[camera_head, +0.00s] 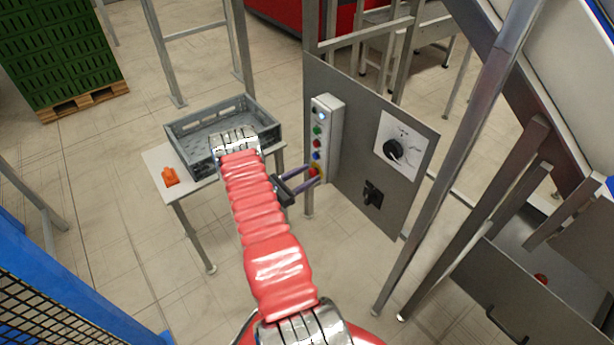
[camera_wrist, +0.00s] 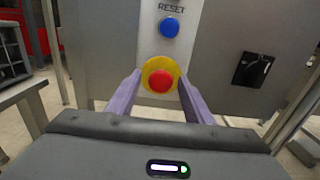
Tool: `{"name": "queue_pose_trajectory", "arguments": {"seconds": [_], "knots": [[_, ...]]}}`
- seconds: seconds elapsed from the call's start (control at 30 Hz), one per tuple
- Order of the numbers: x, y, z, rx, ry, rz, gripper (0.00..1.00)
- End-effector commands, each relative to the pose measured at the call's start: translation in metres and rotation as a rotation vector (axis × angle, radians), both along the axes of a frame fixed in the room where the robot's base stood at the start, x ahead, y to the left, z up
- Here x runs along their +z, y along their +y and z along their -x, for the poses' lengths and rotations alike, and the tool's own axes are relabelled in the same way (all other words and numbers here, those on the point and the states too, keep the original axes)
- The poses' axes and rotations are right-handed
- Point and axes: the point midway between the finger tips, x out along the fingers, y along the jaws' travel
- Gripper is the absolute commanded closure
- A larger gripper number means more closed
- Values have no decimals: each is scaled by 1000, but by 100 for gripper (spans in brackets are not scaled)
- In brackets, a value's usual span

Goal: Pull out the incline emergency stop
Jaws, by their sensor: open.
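The emergency stop is a red button on a yellow round base (camera_wrist: 160,80), low on the light grey control box (camera_head: 324,130). In the head view the red button (camera_head: 314,171) shows at the box's lower end. My gripper (camera_head: 316,174) is open, with its two purple fingers on either side of the button. In the wrist view my gripper (camera_wrist: 158,90) has one finger left and one right of the button. I cannot tell whether the fingers touch it. A blue button (camera_wrist: 169,27) marked RESET sits just above.
A grey panel (camera_head: 345,100) carries the box, a round dial (camera_head: 393,151) and a black switch (camera_head: 372,194). A small table with a grey crate (camera_head: 178,133) and an orange object (camera_head: 170,177) stands left. Metal posts (camera_head: 450,160) rise at right.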

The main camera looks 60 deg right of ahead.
Motion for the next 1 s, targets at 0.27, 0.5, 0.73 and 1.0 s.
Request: {"name": "queue_pose_trajectory", "arguments": {"seconds": [0.27,0.5,0.73,1.0], "knots": [[0,-4,2,0,0,0,53],[0,-4,2,0,1,0,64],[0,-4,1,1,0,0,81],[0,-4,0,3,-1,0,100]]}}
